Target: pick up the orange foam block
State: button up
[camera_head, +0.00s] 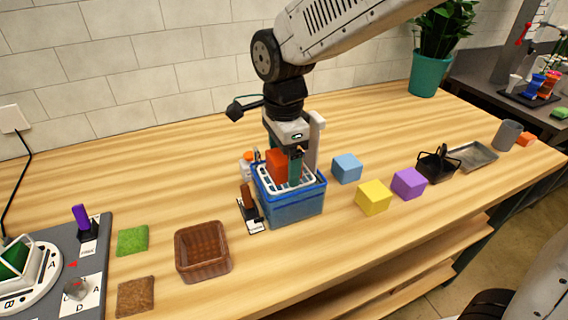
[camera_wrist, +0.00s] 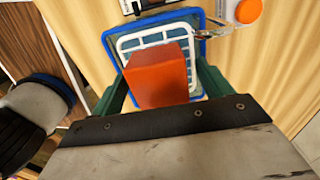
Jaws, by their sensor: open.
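The orange foam block (camera_head: 277,164) sits on or just above a white rack (camera_head: 303,185) in the top of a blue crate (camera_head: 290,208). In the wrist view the block (camera_wrist: 157,76) lies between the two green fingers of my gripper (camera_wrist: 161,84), with the white rack and blue crate rim (camera_wrist: 150,20) behind it. My gripper (camera_head: 290,168) points down over the crate and is open, with the fingers either side of the block. A finger hides part of the block in the head view; contact cannot be told.
Blue (camera_head: 347,168), yellow (camera_head: 373,197) and purple (camera_head: 409,183) blocks stand right of the crate. A brown basket (camera_head: 203,252) is to the left. A bottle with an orange cap (camera_wrist: 248,11) stands close by the crate. A black wire holder (camera_head: 438,166) is farther right.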

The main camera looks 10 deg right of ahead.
jog(key=c, duration=1.1)
jog(key=shift+c, duration=0.2)
